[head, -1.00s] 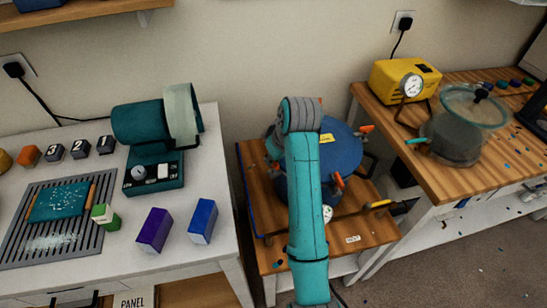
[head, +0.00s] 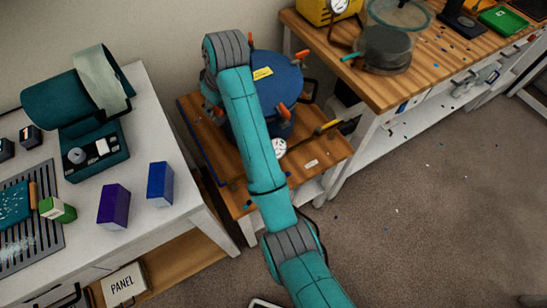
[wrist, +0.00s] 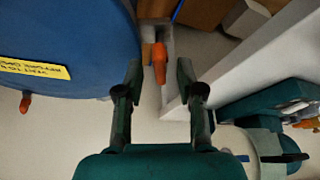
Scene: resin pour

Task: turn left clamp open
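A blue pot (head: 278,80) with a yellow label on its lid stands on a wooden stand (head: 325,148). Orange clamp handles show at its rim, one at the back right (head: 305,86) and one at the front (head: 284,111). My arm covers part of the pot's left side. My gripper is mostly hidden behind my arm in the head view. In the wrist view my gripper (wrist: 160,76) is open, and an orange clamp handle (wrist: 159,62) shows between its fingertips, beside the blue lid (wrist: 60,45). I cannot tell whether they touch. Another orange handle (wrist: 25,103) shows at the lid's edge.
A white table (head: 165,225) on the left holds a teal machine (head: 95,150), a purple block (head: 114,206) and a blue block (head: 160,184). A wooden-topped bench (head: 365,88) stands at the right. A gauge (head: 279,148) and yellow-handled part (head: 327,127) are at the pot's front.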

